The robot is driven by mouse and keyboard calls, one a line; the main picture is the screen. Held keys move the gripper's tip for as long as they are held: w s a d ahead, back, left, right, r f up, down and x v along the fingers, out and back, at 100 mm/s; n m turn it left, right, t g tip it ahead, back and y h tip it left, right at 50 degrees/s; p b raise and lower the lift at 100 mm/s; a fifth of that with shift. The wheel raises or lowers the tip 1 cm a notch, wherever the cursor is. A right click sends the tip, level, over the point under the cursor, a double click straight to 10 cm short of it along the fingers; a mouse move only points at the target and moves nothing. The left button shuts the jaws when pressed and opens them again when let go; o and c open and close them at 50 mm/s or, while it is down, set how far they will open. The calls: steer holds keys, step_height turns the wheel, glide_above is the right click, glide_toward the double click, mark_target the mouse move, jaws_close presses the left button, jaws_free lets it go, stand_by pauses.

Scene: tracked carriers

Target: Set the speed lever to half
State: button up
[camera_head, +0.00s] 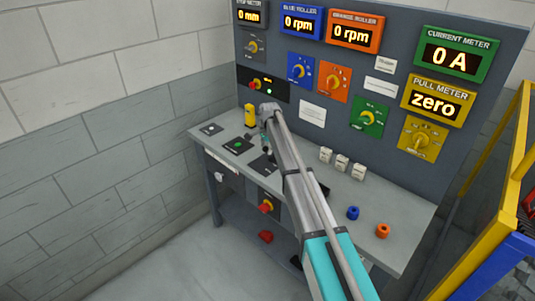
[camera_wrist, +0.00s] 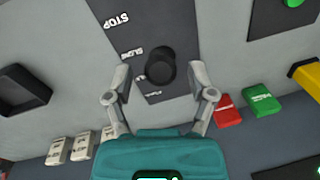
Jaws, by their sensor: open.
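The speed lever has a round black knob (camera_wrist: 161,65) on a dark plate (camera_wrist: 120,22) labelled STOP and SLOW, with smaller marks further along. In the wrist view the knob covers part of the plate beside SLOW and the mark after it; its exact setting cannot be told. My gripper (camera_wrist: 160,73) is open, with one finger on each side of the knob. Gaps show between the knob and both fingers. In the head view the lever plate (camera_head: 262,167) lies on the console desk, partly hidden by my arm, and my gripper is hard to make out there.
The console desk (camera_head: 228,180) has a black tray (camera_wrist: 22,90), white blocks (camera_wrist: 58,150), a red block (camera_wrist: 228,109) and a green block (camera_wrist: 261,98) near the lever. The upright panel (camera_head: 350,75) with dials and meters stands behind. A yellow rail (camera_head: 487,190) is at the right.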

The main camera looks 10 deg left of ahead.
steer(key=shift+f+b, duration=0.3)
steer(key=shift+f, duration=0.2)
